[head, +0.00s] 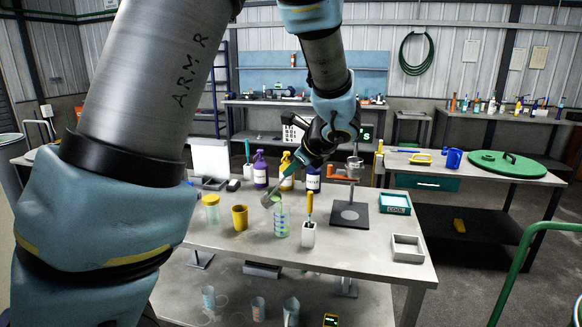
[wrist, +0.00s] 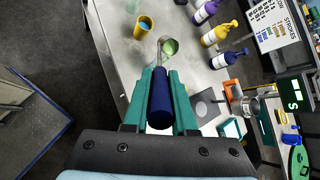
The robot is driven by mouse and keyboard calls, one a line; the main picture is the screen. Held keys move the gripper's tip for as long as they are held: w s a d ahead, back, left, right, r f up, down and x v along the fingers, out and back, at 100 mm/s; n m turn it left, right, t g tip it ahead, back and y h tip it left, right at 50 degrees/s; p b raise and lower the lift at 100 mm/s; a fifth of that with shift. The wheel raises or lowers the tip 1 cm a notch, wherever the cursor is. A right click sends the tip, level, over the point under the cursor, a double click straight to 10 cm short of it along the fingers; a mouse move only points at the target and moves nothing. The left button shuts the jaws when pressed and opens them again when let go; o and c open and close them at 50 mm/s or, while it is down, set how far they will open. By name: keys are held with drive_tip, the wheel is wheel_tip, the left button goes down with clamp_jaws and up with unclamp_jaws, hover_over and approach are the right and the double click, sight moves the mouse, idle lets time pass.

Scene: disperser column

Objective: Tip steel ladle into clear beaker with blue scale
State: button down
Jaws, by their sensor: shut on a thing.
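My gripper (head: 298,163) is shut on the dark blue handle of the steel ladle (head: 271,199). The handle lies between the teal fingers (wrist: 160,85) in the wrist view. The ladle's bowl is tilted at the mouth of the clear beaker with blue scale (head: 281,223), and green shows at its lip. The beaker stands upright on the grey bench, and its lower part looks greenish. In the wrist view the ladle bowl (wrist: 162,43) and green contents show just past the fingertips. I cannot tell there where the ladle ends and the beaker begins.
A yellow cup (head: 240,217) and yellow-lidded jar (head: 211,208) stand left of the beaker. A white holder (head: 308,235) with a yellow-handled tool stands close on its right. Pump bottles (head: 260,170) stand behind. A stand with a dark base (head: 349,215) is further right. The bench's front is clear.

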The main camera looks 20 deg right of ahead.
drive_tip(key=shift+s+d+f+b, duration=0.4)
drive_tip(key=shift+s+b, duration=0.05)
drive_tip(key=shift+b, duration=0.1)
drive_tip(key=shift+s+d+f+t+y+b, duration=0.15)
drive_tip(key=shift+s+f+t+y+b, duration=0.1)
drive_tip(key=shift+t+y+b, duration=0.1)
drive_tip(key=shift+s+d+f+t+b, duration=0.2)
drive_tip(key=shift+s+d+f+b, duration=0.1)
drive_tip(key=shift+f+b, duration=0.25)
drive_tip(key=shift+s+d+f+t+b, duration=0.15)
drive_tip(key=shift+s+d+f+b, duration=0.15)
drive_tip(key=shift+b, duration=0.4)
drive_tip(key=shift+m+t+y, duration=0.4)
drive_tip(key=shift+t+y, duration=0.25)
drive_tip(key=shift+t, duration=0.15)
drive_tip(key=shift+s+d+f+b, duration=0.5)
drive_tip(key=shift+f+b, duration=0.3)
drive_tip(key=shift+b, duration=0.2)
drive_tip(key=shift+s+d+f+b, duration=0.4)
drive_tip(key=shift+s+f+b, duration=0.3)
drive_tip(key=shift+b, duration=0.25)
